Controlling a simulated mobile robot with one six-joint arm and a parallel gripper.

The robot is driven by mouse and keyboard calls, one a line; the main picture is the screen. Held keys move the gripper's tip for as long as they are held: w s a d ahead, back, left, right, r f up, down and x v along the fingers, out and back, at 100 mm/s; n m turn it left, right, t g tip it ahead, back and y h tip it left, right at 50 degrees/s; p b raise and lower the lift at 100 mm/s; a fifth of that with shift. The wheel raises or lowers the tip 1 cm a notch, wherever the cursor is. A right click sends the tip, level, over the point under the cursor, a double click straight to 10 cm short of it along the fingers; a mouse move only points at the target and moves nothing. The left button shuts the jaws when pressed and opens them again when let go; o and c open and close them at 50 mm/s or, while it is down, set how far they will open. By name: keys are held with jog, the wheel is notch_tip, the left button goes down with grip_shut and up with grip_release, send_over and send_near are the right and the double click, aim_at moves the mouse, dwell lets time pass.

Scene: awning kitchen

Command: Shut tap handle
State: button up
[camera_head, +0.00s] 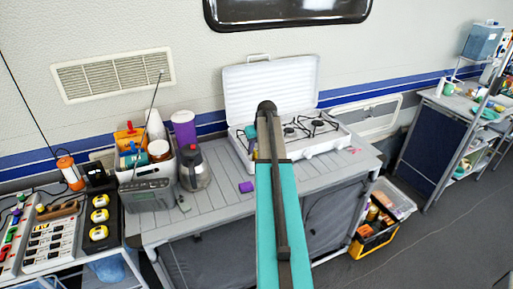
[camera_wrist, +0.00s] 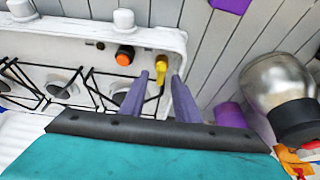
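The tap handle (camera_wrist: 161,66) is a small yellow lever on the white stove's side in the wrist view. An orange knob (camera_wrist: 125,55) sits to its left. My gripper (camera_wrist: 159,80) is open, its two purple-grey fingers pointing toward the stove's edge. The yellow handle appears between and just beyond the fingertips; I cannot tell whether either finger touches it. In the head view the white two-burner stove (camera_head: 325,143) stands on the grey table with its lid raised. My arm hides the handle and the fingers there.
A metal coffee pot (camera_head: 194,170) and a purple cup (camera_head: 183,130) stand left of the stove. A grey radio (camera_head: 148,194) is in front of them. A small purple block (camera_head: 246,187) lies on the table. A yellow crate (camera_head: 373,245) sits on the floor at right.

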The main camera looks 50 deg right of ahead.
jog(key=shift+x, duration=0.8)
jog(key=shift+c, duration=0.2)
